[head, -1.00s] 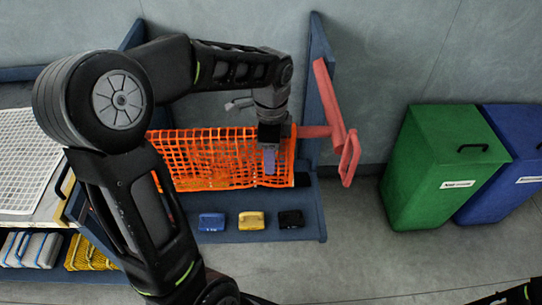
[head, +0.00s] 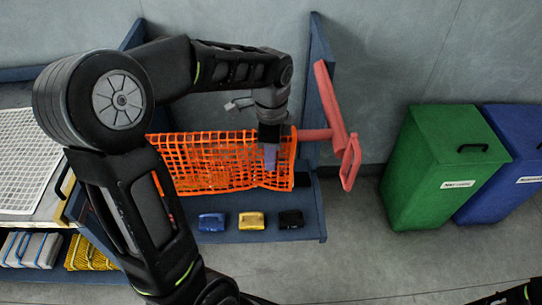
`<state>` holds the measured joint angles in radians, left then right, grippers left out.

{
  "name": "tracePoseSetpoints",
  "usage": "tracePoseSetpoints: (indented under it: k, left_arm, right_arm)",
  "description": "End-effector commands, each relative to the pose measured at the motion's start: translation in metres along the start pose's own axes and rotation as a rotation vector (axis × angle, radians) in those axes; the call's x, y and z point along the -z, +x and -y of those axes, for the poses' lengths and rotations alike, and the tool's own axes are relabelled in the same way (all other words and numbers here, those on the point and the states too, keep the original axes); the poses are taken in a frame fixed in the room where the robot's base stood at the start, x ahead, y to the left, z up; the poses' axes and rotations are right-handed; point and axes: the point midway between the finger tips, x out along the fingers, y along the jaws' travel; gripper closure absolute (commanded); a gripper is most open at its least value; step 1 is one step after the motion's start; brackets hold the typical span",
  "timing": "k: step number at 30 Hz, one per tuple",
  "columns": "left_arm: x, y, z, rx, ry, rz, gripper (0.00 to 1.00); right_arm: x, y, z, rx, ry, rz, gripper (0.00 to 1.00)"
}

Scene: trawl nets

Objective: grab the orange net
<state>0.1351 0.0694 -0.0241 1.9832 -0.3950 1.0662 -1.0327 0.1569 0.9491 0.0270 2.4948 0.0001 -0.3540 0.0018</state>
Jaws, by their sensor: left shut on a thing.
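The orange net (head: 215,163) hangs in a wide mesh sheet between the blue end panels of a rack, partly hidden on its left by my left arm. My left gripper (head: 270,160) points down at the net's right part. It is shut on the net, and the mesh is creased around the fingers. My right gripper is not in view; only a dark bit of my right arm shows at the bottom right corner.
A red crank handle (head: 338,110) sticks out right of the blue end panel (head: 322,90). Blue, yellow and black small boxes (head: 251,221) lie on the blue shelf below the net. Green (head: 440,170) and blue (head: 510,165) bins stand right. A white net (head: 28,165) lies left.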

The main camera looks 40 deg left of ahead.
Motion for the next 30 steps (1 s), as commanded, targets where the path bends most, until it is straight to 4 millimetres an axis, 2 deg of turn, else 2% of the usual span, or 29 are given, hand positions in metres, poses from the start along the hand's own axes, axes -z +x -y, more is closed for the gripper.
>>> tracePoseSetpoints:
  k: [3,5,18,19,21,30]
  left_arm:
    - [0.0,0.0,0.0,0.0,0.002,0.0,0.91]
    - [0.0,-0.009,0.0,0.001,0.002,0.0,0.91]
    - [0.001,-0.103,0.001,0.003,0.003,-0.001,0.91]
    - [0.001,-0.109,0.001,0.003,0.003,-0.001,0.92]
    - [0.001,-0.118,0.001,0.003,0.003,-0.001,1.0]
    - [0.0,-0.12,0.0,0.001,0.002,0.0,1.0]
  right_arm:
    - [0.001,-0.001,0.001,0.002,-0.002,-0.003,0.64]
    - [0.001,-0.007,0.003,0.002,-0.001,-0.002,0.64]
    - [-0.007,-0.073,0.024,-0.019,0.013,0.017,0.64]
    - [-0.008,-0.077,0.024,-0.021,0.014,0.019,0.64]
    - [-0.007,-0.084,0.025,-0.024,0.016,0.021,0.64]
    - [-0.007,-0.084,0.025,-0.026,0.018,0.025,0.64]
